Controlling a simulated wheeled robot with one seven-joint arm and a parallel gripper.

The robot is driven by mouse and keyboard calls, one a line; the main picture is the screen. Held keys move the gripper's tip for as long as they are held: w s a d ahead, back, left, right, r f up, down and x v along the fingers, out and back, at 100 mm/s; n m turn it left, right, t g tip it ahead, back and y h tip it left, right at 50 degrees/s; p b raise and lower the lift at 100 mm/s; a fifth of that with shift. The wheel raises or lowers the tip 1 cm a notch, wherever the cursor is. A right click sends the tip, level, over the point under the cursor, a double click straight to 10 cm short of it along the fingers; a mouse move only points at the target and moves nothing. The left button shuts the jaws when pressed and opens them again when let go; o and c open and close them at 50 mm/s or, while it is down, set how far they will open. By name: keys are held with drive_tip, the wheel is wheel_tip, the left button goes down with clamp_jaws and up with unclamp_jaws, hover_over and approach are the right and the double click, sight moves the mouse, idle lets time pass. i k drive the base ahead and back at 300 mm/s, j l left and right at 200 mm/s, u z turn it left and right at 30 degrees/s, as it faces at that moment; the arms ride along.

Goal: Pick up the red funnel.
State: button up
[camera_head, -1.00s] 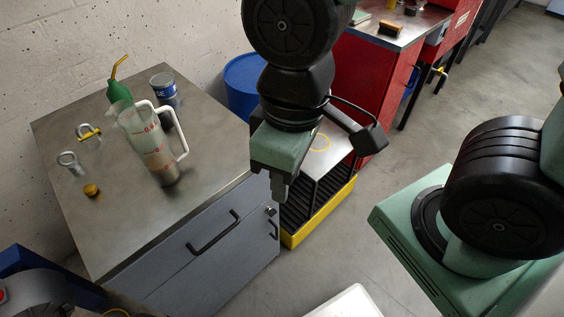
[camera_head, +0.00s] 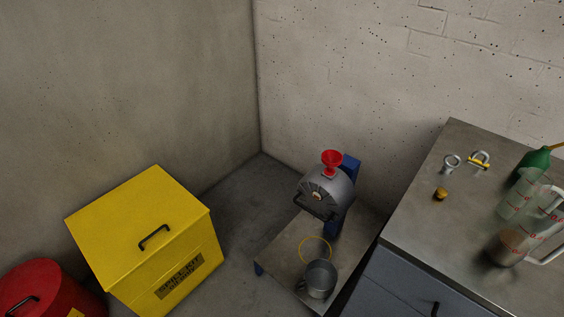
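The red funnel (camera_head: 331,160) stands upright, wide mouth up, on top of a grey rounded machine (camera_head: 327,190) with a dark handle and a blue support behind it. The machine is on a low stand (camera_head: 277,252) near the room corner. The funnel looks clear on all sides, with nothing touching its rim. My gripper and arm are outside the current view.
A yellow spill-kit box (camera_head: 138,222) and a red round container (camera_head: 45,290) stand at left. A metal pot (camera_head: 318,279) is at the low stand's front. The bench (camera_head: 412,220) at right holds a measuring jug (camera_head: 522,235), a green oil can (camera_head: 535,160) and shackles.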

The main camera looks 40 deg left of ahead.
sight(331, 159)
drive_tip(key=u, duration=1.15)
